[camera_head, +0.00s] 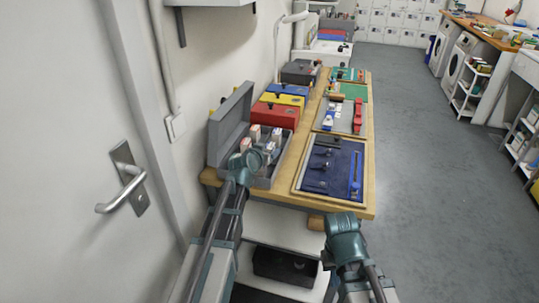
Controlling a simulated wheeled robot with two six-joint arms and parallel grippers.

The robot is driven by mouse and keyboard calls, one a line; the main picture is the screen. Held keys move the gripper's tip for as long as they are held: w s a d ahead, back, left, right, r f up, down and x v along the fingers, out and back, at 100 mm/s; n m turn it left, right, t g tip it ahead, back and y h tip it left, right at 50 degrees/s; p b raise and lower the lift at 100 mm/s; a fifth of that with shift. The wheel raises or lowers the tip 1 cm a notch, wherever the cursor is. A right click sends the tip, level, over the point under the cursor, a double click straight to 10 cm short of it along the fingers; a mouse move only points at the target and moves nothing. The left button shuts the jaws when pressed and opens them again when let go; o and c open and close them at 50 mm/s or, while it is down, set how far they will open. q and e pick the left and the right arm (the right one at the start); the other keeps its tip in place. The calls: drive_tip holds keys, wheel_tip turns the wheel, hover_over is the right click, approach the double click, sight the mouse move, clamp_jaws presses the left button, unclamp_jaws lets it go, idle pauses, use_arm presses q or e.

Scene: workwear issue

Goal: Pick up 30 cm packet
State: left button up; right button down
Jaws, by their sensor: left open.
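Several small white and reddish packets (276,135) stand upright in an open grey case (213,150) at the near left end of the wooden table. Their labels are too small to read, so I cannot tell which one is the 30 cm packet. My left gripper (251,160) is open at the case, over its near part, close to the nearest packets and partly hiding them. I cannot tell whether it touches one. My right gripper (341,222) is low in front of the table's near right edge, away from the packets. Its fingers cannot be made out.
A dark blue tray (330,172) with tools lies right of the case. Red, yellow and blue boxes (277,114) line the wall behind it. More trays lie farther along the wooden table (283,178). A door with a handle (125,190) is at left. The grey floor at right is clear.

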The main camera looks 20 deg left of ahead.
sight(268, 149)
use_arm(q)
clamp_jaws()
drive_tip(key=shift+r, duration=0.1)
idle(0.3)
wheel_tip(268, 149, up, 10)
drive_tip(key=p, duration=1)
